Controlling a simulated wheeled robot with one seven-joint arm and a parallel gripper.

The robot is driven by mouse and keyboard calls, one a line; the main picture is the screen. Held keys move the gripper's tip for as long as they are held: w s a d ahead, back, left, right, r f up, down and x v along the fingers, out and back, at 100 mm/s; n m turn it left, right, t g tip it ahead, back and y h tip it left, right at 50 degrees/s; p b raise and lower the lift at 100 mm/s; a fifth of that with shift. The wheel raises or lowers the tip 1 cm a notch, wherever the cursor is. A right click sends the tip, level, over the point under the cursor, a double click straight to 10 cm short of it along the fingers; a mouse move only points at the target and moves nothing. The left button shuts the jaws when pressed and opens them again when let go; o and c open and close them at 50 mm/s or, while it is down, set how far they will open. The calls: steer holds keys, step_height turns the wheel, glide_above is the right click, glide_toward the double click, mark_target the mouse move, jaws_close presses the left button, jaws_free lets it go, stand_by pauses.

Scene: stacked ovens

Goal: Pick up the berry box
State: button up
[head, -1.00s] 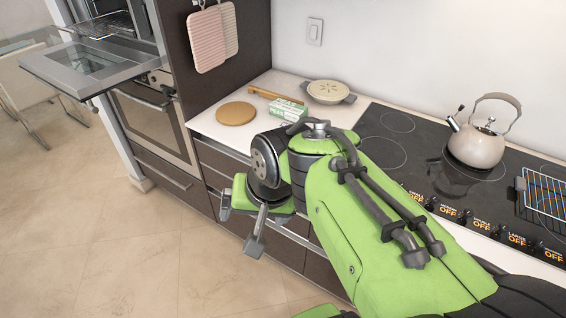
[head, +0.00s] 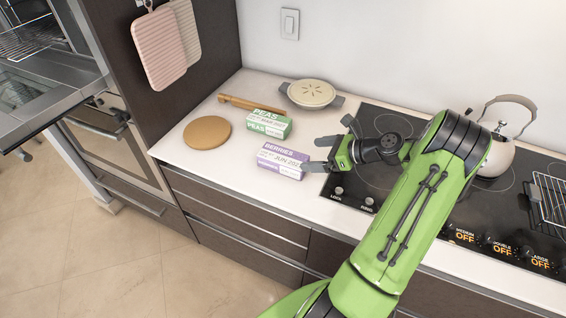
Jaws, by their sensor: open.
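The berry box (head: 283,161) is a small purple and white carton labelled BERRIES. It lies on the white counter near its front edge, left of the cooktop. My gripper (head: 331,146) is just to the right of the box, with its jaws open and facing left toward it. One finger is close to the box's right end; I cannot tell whether it touches. The jaws hold nothing.
A green and white peas box (head: 268,124) sits behind the berry box. A round wooden board (head: 207,133), a rolling pin (head: 250,104) and a lidded dish (head: 311,94) are nearby. A kettle (head: 497,150) stands on the black cooktop (head: 395,124). An oven door (head: 45,95) hangs open at left.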

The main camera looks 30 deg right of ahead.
mark_target(286, 157)
steer(key=b+x, duration=0.1)
steer(key=x, duration=0.9)
steer(key=shift+w+f, duration=0.2)
steer(key=shift+f, duration=0.15)
steer(key=shift+s+r, duration=0.1)
steer(key=shift+c, duration=0.3)
